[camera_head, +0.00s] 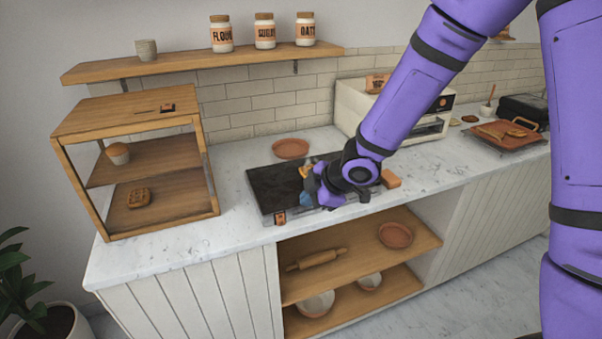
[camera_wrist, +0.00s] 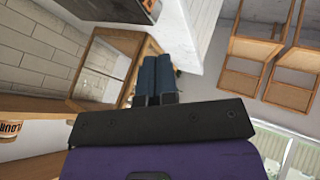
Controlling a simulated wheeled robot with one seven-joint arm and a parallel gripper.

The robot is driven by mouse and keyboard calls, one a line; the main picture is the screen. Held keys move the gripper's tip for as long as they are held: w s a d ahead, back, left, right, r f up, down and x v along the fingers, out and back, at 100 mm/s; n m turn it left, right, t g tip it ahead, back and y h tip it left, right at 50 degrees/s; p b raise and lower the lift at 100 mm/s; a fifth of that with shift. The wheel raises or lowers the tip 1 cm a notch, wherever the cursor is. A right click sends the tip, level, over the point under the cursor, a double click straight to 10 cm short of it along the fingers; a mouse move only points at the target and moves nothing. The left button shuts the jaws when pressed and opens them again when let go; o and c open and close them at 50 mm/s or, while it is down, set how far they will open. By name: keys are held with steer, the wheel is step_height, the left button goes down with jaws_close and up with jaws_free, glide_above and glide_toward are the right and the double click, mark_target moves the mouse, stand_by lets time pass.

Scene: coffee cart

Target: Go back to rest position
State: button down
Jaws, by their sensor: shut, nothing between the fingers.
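My purple arm reaches from the upper right down to the marble counter (camera_head: 180,252). Whether the gripper touches the tray is hidden.
A wooden display case (camera_head: 85,180) stands at the left. A terracotta plate (camera_head: 291,148) lies behind the tray. An orange block (camera_head: 390,179) is right of the gripper, near a white oven (camera_head: 350,104). A wall shelf (camera_head: 200,66) holds jars. Lower shelves hold a rolling pin (camera_head: 314,260) and bowls.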

steer(key=s+d+r+m+t+h, duration=0.1)
steer(key=s+d+r+m+h, duration=0.3)
steer(key=d+r, duration=0.5)
steer(key=s+d+r+m+t+h, duration=0.1)
steer(key=d+r+m+t+h, duration=0.15)
steer(key=d+r+m, duration=0.5)
steer(key=s+d+r+m+g, duration=0.1)
steer(key=s+d+r+m, duration=0.1)
steer(key=s, duration=0.5)
steer(key=s+d+r+m, duration=0.2)
steer(key=s+r+m, duration=0.1)
steer(key=s, duration=0.4)
steer(key=s+d+r+m+g, duration=0.1)
steer(key=s+d+r+m, duration=0.1)
steer(key=s, duration=0.5)
step_height(320, 180, up, 2)
steer(key=shift+d+r+m+g, duration=0.15)
steer(key=shift+r+m+g, duration=0.15)
steer(key=shift+m, duration=0.35)
